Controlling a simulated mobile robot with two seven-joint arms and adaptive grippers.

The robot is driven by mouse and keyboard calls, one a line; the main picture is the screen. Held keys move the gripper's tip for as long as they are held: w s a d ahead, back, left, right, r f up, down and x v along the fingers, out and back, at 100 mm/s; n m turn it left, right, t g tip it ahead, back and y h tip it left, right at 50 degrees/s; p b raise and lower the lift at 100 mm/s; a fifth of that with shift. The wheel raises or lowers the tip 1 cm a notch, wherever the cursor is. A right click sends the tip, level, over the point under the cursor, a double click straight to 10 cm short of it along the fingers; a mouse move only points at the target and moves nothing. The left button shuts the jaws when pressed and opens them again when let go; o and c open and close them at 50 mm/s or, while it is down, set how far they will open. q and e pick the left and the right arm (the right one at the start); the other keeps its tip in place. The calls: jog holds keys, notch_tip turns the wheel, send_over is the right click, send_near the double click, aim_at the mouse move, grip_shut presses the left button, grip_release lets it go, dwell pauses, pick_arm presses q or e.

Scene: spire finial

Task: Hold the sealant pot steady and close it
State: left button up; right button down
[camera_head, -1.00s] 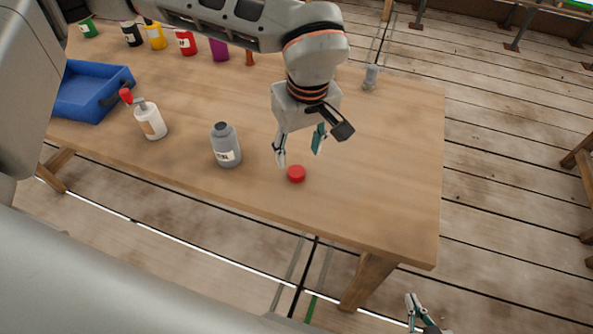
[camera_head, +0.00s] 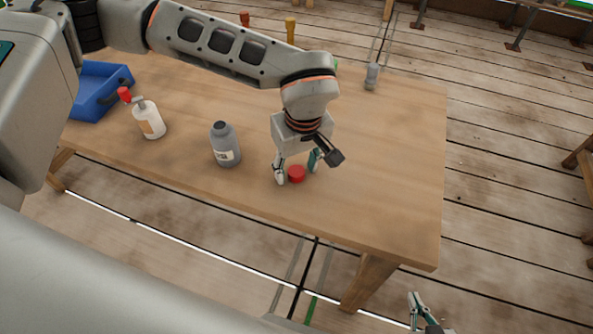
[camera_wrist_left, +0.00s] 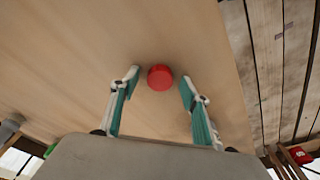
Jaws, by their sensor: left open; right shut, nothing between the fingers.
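The sealant pot (camera_head: 226,147) is a grey bottle with a label and a dark open-looking neck. It stands upright on the table, left of my left gripper. A red cap (camera_head: 297,174) lies on the table to the right of the pot. My left gripper (camera_head: 298,174) is open and low over the table, with its fingers on either side of the cap. In the left wrist view the cap (camera_wrist_left: 160,77) sits just beyond and between the open fingertips. My right gripper (camera_head: 415,298) is shut and empty at the bottom edge, off the table's front.
A white bottle with a red top (camera_head: 149,119) stands left of the pot, beside a blue tray (camera_head: 101,91). A small grey object (camera_head: 371,76) stands at the back right. The table's (camera_head: 395,190) right part is clear.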

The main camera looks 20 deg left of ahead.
aim_at(297, 171)
pick_arm(q)
jog(key=shift+r, duration=0.1)
pick_arm(e)
jog(key=shift+s, duration=0.1)
pick_arm(q)
jog(key=c, duration=0.8)
pick_arm(e)
jog(key=shift+s+f, duration=0.15)
jog(key=shift+s, duration=0.15)
